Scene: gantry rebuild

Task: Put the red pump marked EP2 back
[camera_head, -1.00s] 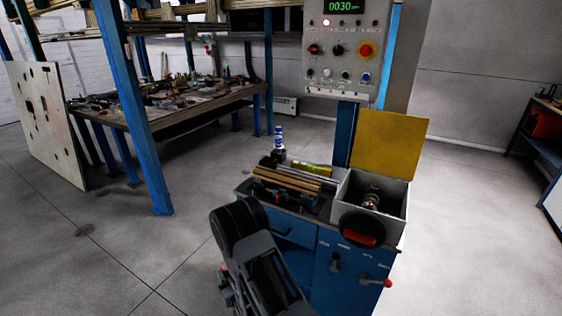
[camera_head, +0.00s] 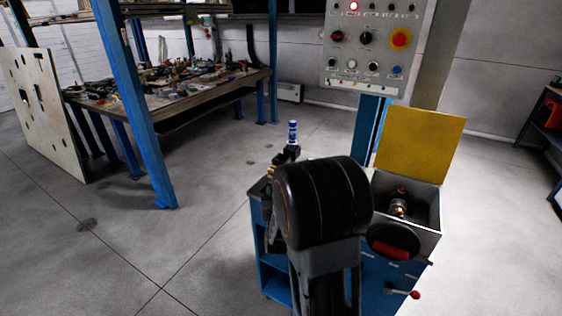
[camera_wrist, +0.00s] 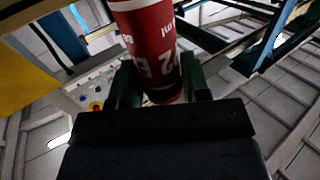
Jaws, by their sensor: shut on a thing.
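The red pump (camera_wrist: 147,32) fills the upper middle of the wrist view. It is a red cylinder with white lettering, of which a "2" shows; its upper part is cut off by the frame. My gripper (camera_wrist: 160,82) is shut on it, a dark green finger at each side. In the head view my black arm stands in front of the blue cabinet (camera_head: 275,273). My gripper and the red pump cannot be made out there.
The cabinet carries an open grey box (camera_head: 428,218) with a raised yellow lid (camera_head: 421,143) and a metal part (camera_head: 398,203) inside. A blue-and-white can (camera_head: 292,132) stands behind my arm. A control panel (camera_head: 370,50) rises behind.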

